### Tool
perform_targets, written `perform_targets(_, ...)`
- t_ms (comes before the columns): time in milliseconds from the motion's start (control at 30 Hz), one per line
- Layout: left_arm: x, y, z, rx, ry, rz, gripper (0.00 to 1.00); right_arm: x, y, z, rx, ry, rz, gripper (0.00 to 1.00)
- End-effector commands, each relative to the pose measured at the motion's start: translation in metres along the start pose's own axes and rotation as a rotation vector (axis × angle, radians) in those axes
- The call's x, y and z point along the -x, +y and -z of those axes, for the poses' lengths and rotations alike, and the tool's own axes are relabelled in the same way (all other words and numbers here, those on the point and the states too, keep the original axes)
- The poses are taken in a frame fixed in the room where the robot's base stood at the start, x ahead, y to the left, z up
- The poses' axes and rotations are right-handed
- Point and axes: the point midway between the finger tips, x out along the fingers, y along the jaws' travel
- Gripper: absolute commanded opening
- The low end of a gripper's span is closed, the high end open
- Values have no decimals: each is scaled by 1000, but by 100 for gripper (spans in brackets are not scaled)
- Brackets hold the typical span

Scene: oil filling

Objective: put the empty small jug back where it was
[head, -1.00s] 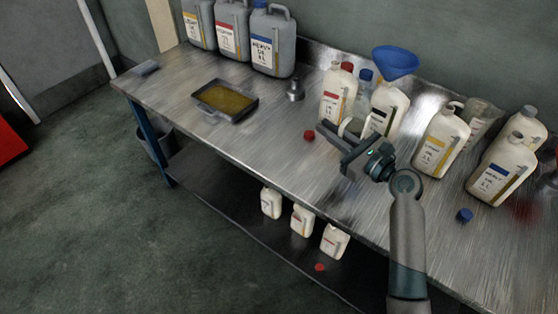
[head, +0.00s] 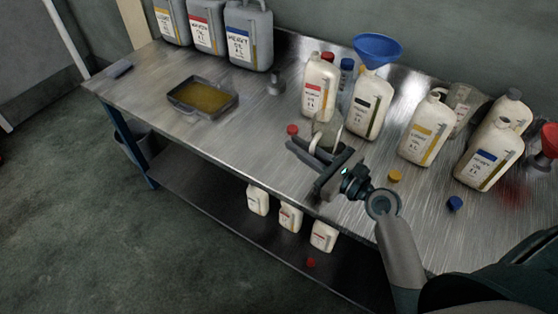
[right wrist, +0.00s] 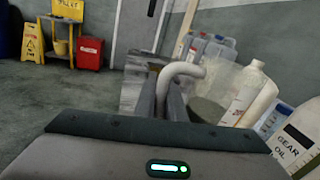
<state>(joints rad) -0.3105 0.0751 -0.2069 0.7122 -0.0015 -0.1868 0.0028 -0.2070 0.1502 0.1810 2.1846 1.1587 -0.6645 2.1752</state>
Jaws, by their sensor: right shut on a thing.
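The small jug (head: 329,132) is clear and greyish with a pale handle. My right gripper (head: 318,154) is shut on its handle, above the front part of the workbench. In the right wrist view the handle (right wrist: 184,70) is between the fingers and the clear jug body (right wrist: 222,82) is to their right. I see no oil in it. The jug's base is partly hidden behind the gripper, so I cannot tell whether it touches the bench. Another clear jug (head: 463,103) stands at the back right. My left gripper is not in view.
The metal bench (head: 255,135) holds several white oil bottles, one with a blue funnel (head: 377,48). Large grey cans (head: 248,40) and a tray of amber liquid (head: 203,96) are left. Red, yellow and blue caps lie loose. Bare bench lies between tray and jug.

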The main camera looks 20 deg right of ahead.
Motion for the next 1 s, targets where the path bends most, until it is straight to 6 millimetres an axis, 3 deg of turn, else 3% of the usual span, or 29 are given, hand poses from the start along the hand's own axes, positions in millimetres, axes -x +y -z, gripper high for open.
perform_targets(233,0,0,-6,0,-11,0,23,-16,6,8,-2,-2,1,0)
perform_targets(467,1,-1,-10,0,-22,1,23,-52,20,30,-3,-1,-1,0)
perform_targets(800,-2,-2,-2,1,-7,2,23,-103,40,60,-1,-1,0,0)
perform_targets(1000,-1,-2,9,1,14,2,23,-112,44,65,0,0,0,0)
